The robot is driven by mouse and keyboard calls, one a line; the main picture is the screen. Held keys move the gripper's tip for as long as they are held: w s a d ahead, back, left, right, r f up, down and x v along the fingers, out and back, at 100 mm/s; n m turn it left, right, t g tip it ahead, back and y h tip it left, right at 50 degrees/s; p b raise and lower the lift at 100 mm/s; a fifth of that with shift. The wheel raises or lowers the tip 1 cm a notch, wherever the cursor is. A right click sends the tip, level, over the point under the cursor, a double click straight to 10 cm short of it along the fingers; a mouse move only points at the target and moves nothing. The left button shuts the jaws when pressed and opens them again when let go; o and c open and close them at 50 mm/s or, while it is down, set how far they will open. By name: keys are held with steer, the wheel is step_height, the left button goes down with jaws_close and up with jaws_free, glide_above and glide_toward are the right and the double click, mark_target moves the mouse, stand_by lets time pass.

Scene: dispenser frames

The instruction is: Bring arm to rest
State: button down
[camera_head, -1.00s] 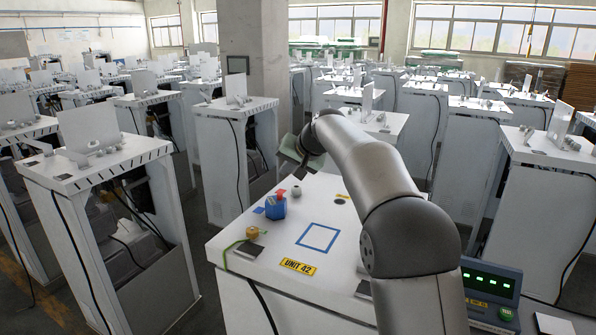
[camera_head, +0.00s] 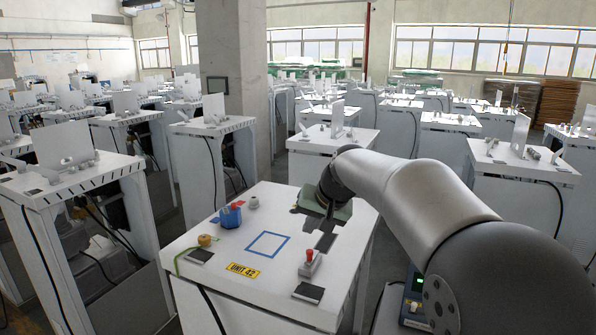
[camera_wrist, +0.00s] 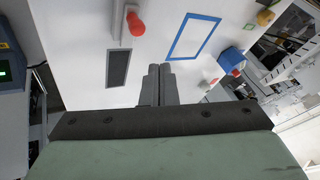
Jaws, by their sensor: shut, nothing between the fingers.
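My arm (camera_head: 405,190) reaches in from the right in the head view. My gripper (camera_wrist: 160,72), with its green body, points down over the back right part of the white cabinet top (camera_head: 215,250) marked UNIT 42. In the wrist view its two dark fingers are together with nothing between them, above bare white surface. I cannot tell their exact height. The fingertips are hard to make out in the head view.
A console (camera_head: 413,297) stands at right. Similar cabinets surround this one.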

steer(key=s+d+f, duration=0.2)
steer(key=s, duration=0.3)
steer(key=s+d+f+g+h+b, duration=0.1)
steer(key=s+d+f, duration=0.1)
steer(key=s, duration=0.3)
steer(key=s+d+f+h, duration=0.1)
steer(key=s+d+f, duration=0.1)
steer(key=s, duration=0.3)
steer(key=shift+d+f+g, duration=0.3)
steer(key=shift+f+g, duration=0.1)
steer(key=s+d+f+g+h+b, duration=0.1)
steer(key=s+f, duration=0.4)
steer(key=s, duration=0.5)
steer(key=s+d+f+g+h, duration=0.1)
steer(key=s+d+f, duration=0.3)
steer(key=s, duration=0.6)
step_height(320, 180, down, 2)
steer(key=shift+d+f+n+b, duration=0.25)
steer(key=shift+d+n+b, duration=0.05)
steer(key=shift+b, duration=0.05)
steer(key=c, duration=2.1)
jaws_free()
steer(key=shift+c, duration=0.2)
